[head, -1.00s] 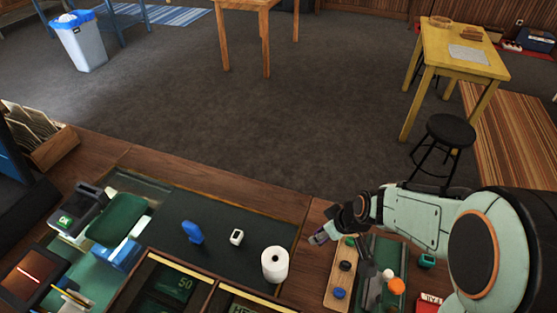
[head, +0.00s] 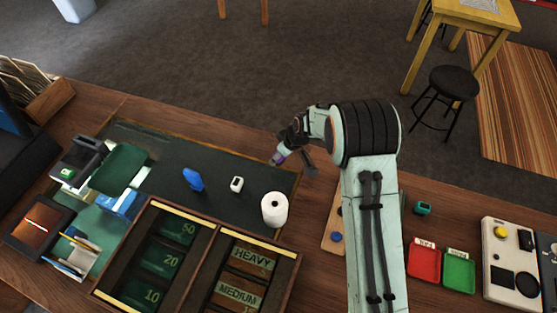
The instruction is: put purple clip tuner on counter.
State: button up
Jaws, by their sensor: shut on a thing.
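My gripper (head: 284,158) is shut on the small purple clip tuner (head: 278,158), of which only a bit shows at the fingertips. It hangs over the right end of the dark green mat on the wooden counter (head: 310,215), behind the white roll. I cannot tell how high above the mat the tuner is. A blue clip tuner (head: 193,179) and a white one (head: 237,184) stand on the mat to the left. My arm hides part of the counter to the right.
A white paper roll (head: 274,209) stands just in front of my gripper. A divided wooden box (head: 195,255) with labelled slots lies at the front. A wooden strip (head: 334,233) and red and green trays (head: 424,262) are to the right. The mat's middle has free room.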

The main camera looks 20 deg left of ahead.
aim_at(282, 160)
jog(key=shift+w+a+f, duration=0.1)
jog(key=shift+w+f, duration=0.1)
jog(key=shift+f, duration=1.6)
jog(key=shift+f, duration=0.2)
jog(key=o, duration=0.9)
jog(key=shift+o, duration=0.2)
jog(key=shift+r, duration=0.15)
jog(key=v, duration=1.2)
jog(key=shift+r, duration=0.15)
